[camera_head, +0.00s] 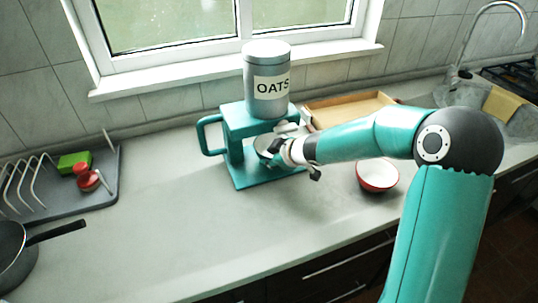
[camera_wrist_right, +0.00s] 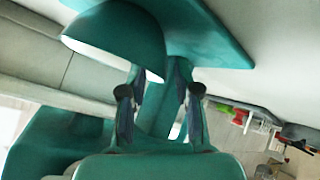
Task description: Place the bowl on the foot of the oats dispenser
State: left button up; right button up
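The oats dispenser is a teal stand (camera_head: 240,120) carrying a grey canister labelled OATS (camera_head: 266,62). Its flat teal foot (camera_head: 255,181) rests on the counter, and a teal plate shows in the right wrist view (camera_wrist_right: 222,42). A teal bowl with a pale inside (camera_head: 262,146) is over the foot, partly hidden by my right gripper (camera_head: 284,153). In the right wrist view the bowl (camera_wrist_right: 112,38) has its rim by the fingertips (camera_wrist_right: 165,72). The fingers stand apart with a gap between them. Whether the bowl touches the foot is unclear. My left gripper is out of view.
A red bowl with a white inside (camera_head: 377,175) stands right of the dispenser, under my right arm. A wooden tray (camera_head: 345,108) lies behind. A dish rack (camera_head: 70,190) and dark pan (camera_head: 14,255) are at left. The counter's left middle is clear.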

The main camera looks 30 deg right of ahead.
jog(key=p+v, duration=0.4)
jog(key=v, duration=0.5)
jog(key=shift+s+r, duration=0.2)
jog(key=shift+s, duration=0.05)
